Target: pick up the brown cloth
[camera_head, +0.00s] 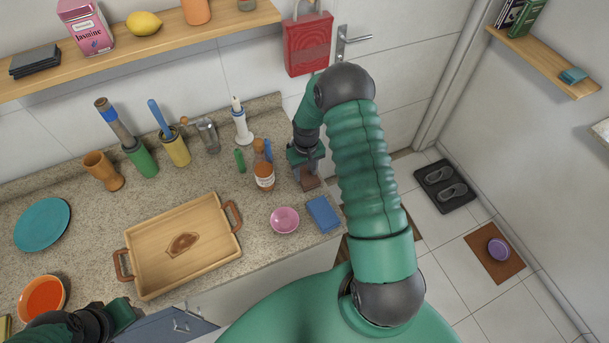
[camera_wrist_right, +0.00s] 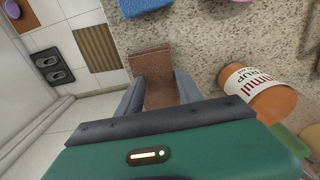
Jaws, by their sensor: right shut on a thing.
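The brown cloth (camera_head: 309,181) is a small folded piece near the right end of the granite counter, just behind the blue sponge. My right gripper (camera_head: 305,166) is over it, coming down from above. In the right wrist view the cloth (camera_wrist_right: 154,75) sits between the two grey fingers of my right gripper (camera_wrist_right: 157,95), which are shut on it. I cannot tell whether the cloth is clear of the counter. My left gripper (camera_head: 122,316) shows only in part at the lower left, away from the cloth, and its fingers cannot be made out.
An orange syrup bottle (camera_head: 264,178) stands close to the left of my right gripper, also large in the right wrist view (camera_wrist_right: 262,92). A pink bowl (camera_head: 285,220) and a blue sponge (camera_head: 323,214) lie in front. A wooden tray (camera_head: 207,205) is further left.

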